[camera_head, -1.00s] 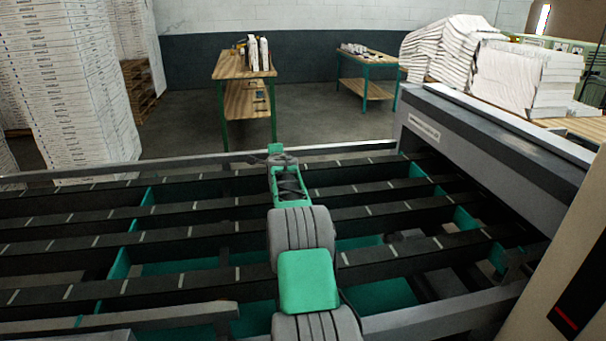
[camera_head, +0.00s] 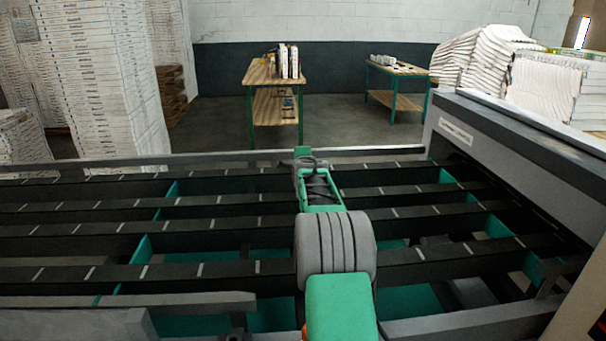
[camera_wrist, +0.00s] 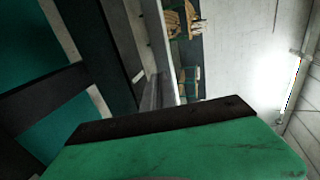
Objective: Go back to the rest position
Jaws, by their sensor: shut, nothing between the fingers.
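My arm reaches forward over the slatted conveyor bed (camera_head: 100,272) in the head view, with my gripper (camera_head: 303,152) at its far end, near the bed's far rail. The gripper is small there and partly hidden by my own wrist. In the wrist view, the green and black end of my gripper (camera_wrist: 165,122) fills the lower part of the picture. It is shut, and no object shows in it. The dark bars and green panels of the bed show at the left of the wrist view.
A wooden-topped table (camera_head: 262,75) with boxes on it stands beyond the bed. A second table (camera_head: 398,68) is to its right. Tall white stacks (camera_head: 100,80) stand at the left. A grey machine housing (camera_head: 500,140) borders the bed at the right. Floor between the tables is clear.

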